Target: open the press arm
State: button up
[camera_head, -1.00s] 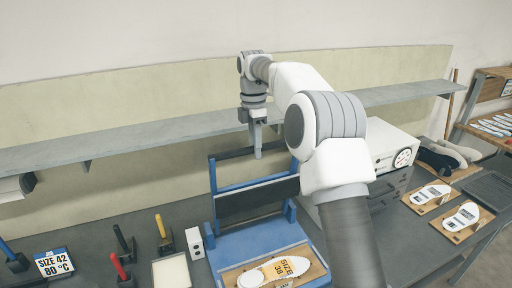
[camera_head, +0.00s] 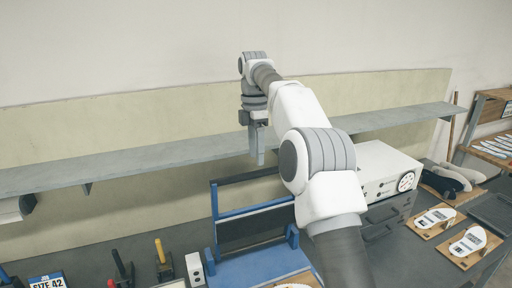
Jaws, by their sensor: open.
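The blue press (camera_head: 262,268) stands on the bench at the bottom centre. Its blue arm frame (camera_head: 215,203) is tilted up, with a dark crossbar (camera_head: 246,177) along the top and a black plate (camera_head: 252,228) below it. My gripper (camera_head: 258,158) points down at the upper centre, in front of the pale back panel in the picture. Its fingertips appear just above the crossbar and apart from it. I see the fingers nearly edge-on, and nothing shows between them. A white insole (camera_head: 294,286) on the press base is mostly cut off by the bottom edge.
A grey shelf (camera_head: 130,160) runs along the wall behind my gripper. A white box with a dial (camera_head: 385,168) stands right of the press. Wooden stands with insoles (camera_head: 437,220) lie further right. Several coloured-handled tools (camera_head: 160,252) and a small white block (camera_head: 195,268) stand left.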

jog(key=shift+r, duration=0.75)
jog(key=shift+s+r, duration=0.15)
jog(key=shift+r, duration=0.05)
jog(key=s+d+r+m+t+b, duration=0.2)
jog(key=s+m, duration=0.3)
jog(key=s, duration=0.3)
jog(key=s+d+r+m+t+b, duration=0.1)
jog(key=s+d+r+m+b, duration=0.15)
jog(key=s+m, duration=0.4)
jog(key=s+d+f+m+t+b, duration=0.1)
jog(key=s+f+m, duration=0.4)
jog(key=s, duration=0.6)
jog(key=s+d+f+m+t+b, duration=0.2)
jog(key=s+d+f+m, duration=0.2)
jog(key=s+f, duration=0.6)
jog(key=shift+s+m, duration=0.55)
jog(key=shift+f, duration=0.1)
